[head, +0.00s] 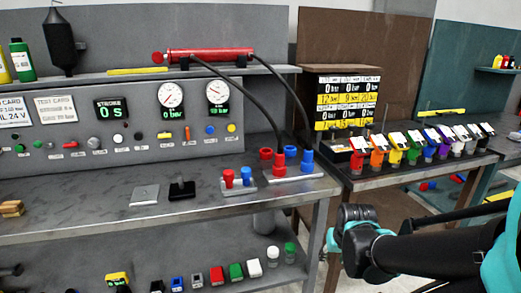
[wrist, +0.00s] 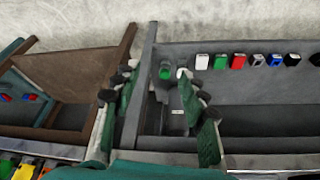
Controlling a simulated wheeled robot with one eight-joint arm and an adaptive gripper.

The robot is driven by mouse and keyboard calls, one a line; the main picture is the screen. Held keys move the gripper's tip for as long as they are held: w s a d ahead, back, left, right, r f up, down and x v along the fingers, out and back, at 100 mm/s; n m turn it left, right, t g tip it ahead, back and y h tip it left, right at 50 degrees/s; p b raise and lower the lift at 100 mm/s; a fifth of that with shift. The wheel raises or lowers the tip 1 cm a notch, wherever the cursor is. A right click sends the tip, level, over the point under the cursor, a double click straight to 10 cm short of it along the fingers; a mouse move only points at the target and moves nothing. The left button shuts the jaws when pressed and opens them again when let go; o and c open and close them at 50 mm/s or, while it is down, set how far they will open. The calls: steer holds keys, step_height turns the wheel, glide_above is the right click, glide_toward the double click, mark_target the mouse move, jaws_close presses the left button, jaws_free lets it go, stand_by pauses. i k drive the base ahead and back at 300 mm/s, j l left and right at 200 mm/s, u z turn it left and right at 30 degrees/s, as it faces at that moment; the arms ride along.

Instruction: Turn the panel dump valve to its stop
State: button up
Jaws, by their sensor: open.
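The grey panel (head: 140,120) on the back of the left bench carries a row of small controls. The labels are too small to read, so I cannot tell which one is the dump valve. My gripper (wrist: 152,115) is open and empty in the wrist view, its two fingers wide apart above the bench's lower shelf. In the head view my arm reaches in from the right, well away from the panel; its fingers are not clear there.
Red and blue hose couplings (head: 280,165) stand on the bench's right end, with black hoses above. A black block (head: 182,189) and a metal plate (head: 144,195) lie on the bench top. A second table (head: 420,178) with coloured bins is at right.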

mark_target(73, 144)
steer(key=u, duration=1.75)
